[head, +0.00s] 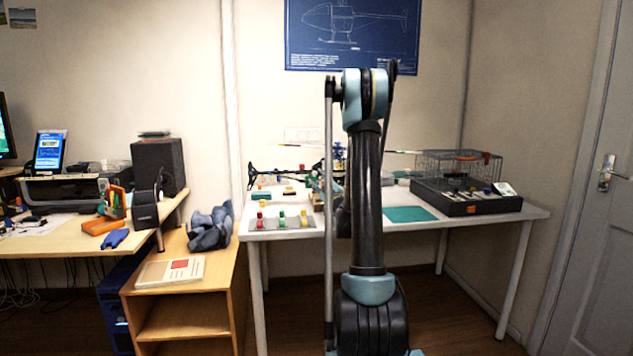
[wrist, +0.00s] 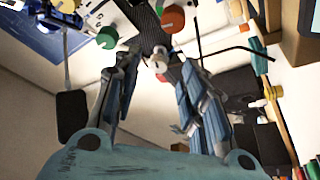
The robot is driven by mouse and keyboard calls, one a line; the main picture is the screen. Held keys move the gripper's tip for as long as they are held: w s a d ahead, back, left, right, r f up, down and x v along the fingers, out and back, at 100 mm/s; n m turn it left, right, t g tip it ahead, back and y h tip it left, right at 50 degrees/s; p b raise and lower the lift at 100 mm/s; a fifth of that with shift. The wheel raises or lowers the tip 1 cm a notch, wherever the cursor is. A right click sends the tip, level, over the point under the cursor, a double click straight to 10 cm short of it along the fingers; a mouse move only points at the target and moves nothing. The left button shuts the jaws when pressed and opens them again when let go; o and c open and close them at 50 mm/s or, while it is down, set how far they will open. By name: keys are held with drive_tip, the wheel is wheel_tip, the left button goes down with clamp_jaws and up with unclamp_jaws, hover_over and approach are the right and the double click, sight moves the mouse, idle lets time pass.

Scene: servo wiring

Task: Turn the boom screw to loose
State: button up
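In the wrist view my gripper (wrist: 160,72) has its two fingers spread apart. A small pale round knob (wrist: 157,63) on a dark frame lies between the fingertips, with visible gaps at its sides; I cannot tell for sure whether it is the boom screw. A green disc (wrist: 107,37) is left of it and an orange disc (wrist: 173,18) above it. In the head view the dark model helicopter (head: 287,172) stands on the white table, its boom stretching left. My arm hides my gripper and part of the model there.
The white table (head: 465,220) also holds a grey tray with red, green and yellow pieces (head: 281,223), a teal mat (head: 409,214) and a black box with a wire cage (head: 466,200). A wooden shelf unit (head: 187,300) stands to the left.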

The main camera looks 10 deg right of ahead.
drive_tip(key=v, duration=0.9)
drive_tip(key=shift+a, duration=0.15)
